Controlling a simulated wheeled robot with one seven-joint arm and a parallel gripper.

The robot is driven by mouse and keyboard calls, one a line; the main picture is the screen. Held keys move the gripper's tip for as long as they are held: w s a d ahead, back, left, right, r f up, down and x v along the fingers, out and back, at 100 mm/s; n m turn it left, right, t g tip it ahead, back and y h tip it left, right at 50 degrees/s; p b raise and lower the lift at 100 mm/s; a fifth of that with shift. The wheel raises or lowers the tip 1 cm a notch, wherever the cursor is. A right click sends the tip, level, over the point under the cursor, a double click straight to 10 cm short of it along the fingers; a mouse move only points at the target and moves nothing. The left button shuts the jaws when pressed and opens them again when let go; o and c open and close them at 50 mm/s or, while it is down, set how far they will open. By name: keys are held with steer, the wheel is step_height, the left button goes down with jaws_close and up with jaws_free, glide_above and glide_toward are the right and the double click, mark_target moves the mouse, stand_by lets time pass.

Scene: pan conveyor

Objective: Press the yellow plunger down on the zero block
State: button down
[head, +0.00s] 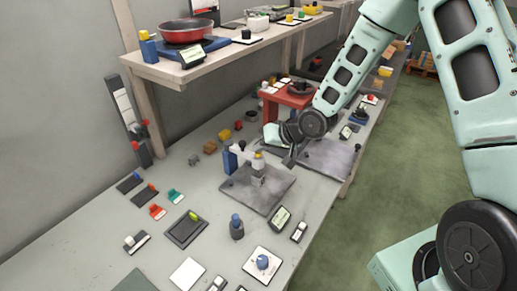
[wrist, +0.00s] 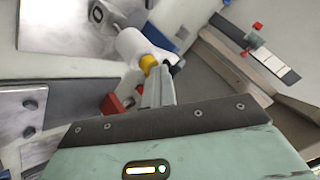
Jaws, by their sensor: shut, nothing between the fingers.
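The zero block in the head view is a blue post (head: 230,159) with a pale arm and cylinder on a grey plate (head: 262,196). Its yellow plunger (head: 258,156) tops the cylinder.
A second grey plate (head: 328,160) lies to the right, with a red stand (head: 288,97) behind. A shelf (head: 185,68) with a red pan (head: 188,30) overhangs the back. Small parts, switches and trays cover the front left of the table.

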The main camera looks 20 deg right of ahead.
steer(key=shift+s+f, duration=0.3)
steer(key=shift+f, duration=0.05)
steer(key=shift+w+r+p, duration=0.15)
steer(key=shift+r+p, duration=1.2)
steer(key=shift+r, duration=0.25)
step_height(320, 180, up, 5)
steer(key=p, duration=0.4)
steer(key=shift+r+p, duration=0.1)
steer(key=shift+p, duration=0.2)
